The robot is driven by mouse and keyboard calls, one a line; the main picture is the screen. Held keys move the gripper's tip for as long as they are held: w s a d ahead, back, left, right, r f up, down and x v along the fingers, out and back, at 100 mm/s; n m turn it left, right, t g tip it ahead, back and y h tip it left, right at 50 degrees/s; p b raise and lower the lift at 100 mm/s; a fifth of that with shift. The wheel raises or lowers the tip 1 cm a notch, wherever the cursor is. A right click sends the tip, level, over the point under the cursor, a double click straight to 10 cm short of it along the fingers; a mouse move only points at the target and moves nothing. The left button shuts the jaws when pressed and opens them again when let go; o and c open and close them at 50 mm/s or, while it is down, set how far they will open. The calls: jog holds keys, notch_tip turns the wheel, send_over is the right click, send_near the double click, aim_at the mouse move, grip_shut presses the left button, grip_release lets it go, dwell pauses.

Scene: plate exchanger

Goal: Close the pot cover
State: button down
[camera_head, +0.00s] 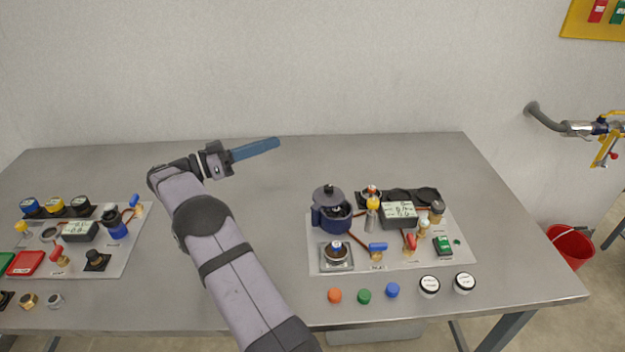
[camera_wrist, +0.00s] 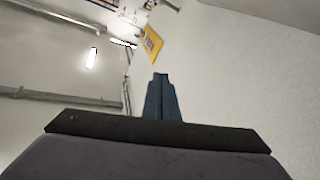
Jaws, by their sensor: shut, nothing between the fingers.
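The pot (camera_head: 331,216) is dark blue and stands on the right-hand board, near its back left corner. Its dark cover (camera_head: 327,193) with a small knob stands tilted up at the back of the pot, so the inside shows and the pot is open. My gripper (camera_head: 277,143) has long blue fingers, shut and empty. It is up and to the left of the pot, pointing right, well apart from it. In the wrist view my gripper (camera_wrist: 161,78) shows with its fingers together against the wall; the pot is not in that view.
The right board (camera_head: 457,250) also holds a grey meter (camera_head: 399,213), blue and red valve handles and a green switch (camera_head: 443,245). Several coloured caps lie in front. A second board (camera_head: 125,255) with similar parts is at the left. The table between the boards is clear apart from my arm.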

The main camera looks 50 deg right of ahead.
aim_at(326, 194)
jog(key=s+f+n+t, duration=0.1)
jog(key=f+n+t, duration=0.1)
jog(key=f+n, duration=0.3)
jog(key=s+a+f+n+t, duration=0.1)
jog(key=f+n+t, duration=0.1)
jog(key=f+n, duration=0.3)
jog(key=s+a+f+n+t, duration=0.1)
jog(key=f+n+t, duration=0.1)
jog(key=f+n, duration=0.4)
jog(key=shift+n+t+p, duration=0.3)
jog(key=shift+n+t, duration=0.1)
jog(key=shift+n, duration=0.6)
jog(key=s+d+p, duration=0.1)
jog(key=d, duration=0.2)
jog(key=s+d+p, duration=0.1)
jog(key=d+p, duration=0.1)
jog(key=d, duration=0.2)
jog(key=s+d+p, duration=0.1)
jog(key=d+p, duration=0.1)
jog(key=d, duration=0.1)
jog(key=shift+d, duration=0.25)
jog(key=shift+s+d+f, duration=0.1)
jog(key=shift+s+f, duration=0.05)
jog(key=shift+s, duration=0.55)
